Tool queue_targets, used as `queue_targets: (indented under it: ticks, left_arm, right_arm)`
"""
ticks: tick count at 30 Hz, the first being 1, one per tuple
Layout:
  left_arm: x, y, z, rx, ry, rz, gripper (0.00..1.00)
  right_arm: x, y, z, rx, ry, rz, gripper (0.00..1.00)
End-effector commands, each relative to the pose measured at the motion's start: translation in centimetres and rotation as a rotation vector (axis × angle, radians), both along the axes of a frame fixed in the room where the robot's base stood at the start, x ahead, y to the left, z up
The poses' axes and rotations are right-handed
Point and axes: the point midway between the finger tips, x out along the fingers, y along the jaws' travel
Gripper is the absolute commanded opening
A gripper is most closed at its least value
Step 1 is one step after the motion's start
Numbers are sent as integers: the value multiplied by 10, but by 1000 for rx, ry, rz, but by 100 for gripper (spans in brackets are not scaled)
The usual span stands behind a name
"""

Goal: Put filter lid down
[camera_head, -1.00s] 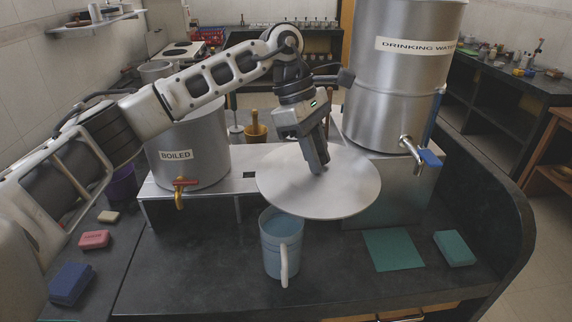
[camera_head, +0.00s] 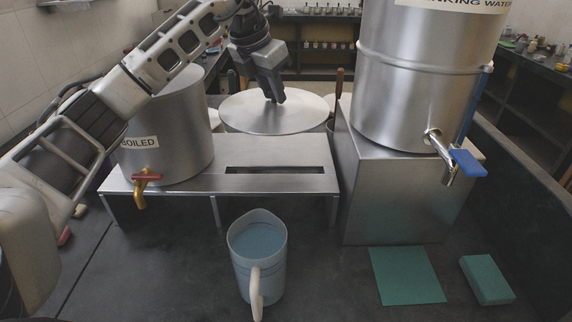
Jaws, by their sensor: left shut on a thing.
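The filter lid (camera_head: 250,118) is a round, flat steel disc. It shows in the head view behind the low steel stand (camera_head: 285,152), between the boiled canister and the drinking water canister. My left gripper (camera_head: 273,98) comes down from above and is shut at the middle of the lid; the grip itself is small in view. The lid looks about level. What bears it from below is hidden. The drinking water canister (camera_head: 420,80) stands on a steel box at the right, its top out of view. My right gripper is not in view.
The boiled canister (camera_head: 178,115) with a red-handled tap stands on the stand's left. A jug (camera_head: 275,278) of bluish liquid stands in front. A green cloth (camera_head: 406,276) and a green block (camera_head: 487,279) lie at front right. A blue-handled tap (camera_head: 467,162) juts from the large canister.

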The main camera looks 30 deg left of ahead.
Motion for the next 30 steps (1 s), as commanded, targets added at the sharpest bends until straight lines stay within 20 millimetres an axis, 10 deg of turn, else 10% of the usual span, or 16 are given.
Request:
queue_targets:
  ticks: [12,30]
  left_arm:
    - [-1,-1,-75,0,2,-4,0]
    - [0,-1,-126,0,-3,-3,0]
  right_arm:
    - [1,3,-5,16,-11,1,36]
    - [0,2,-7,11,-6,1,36]
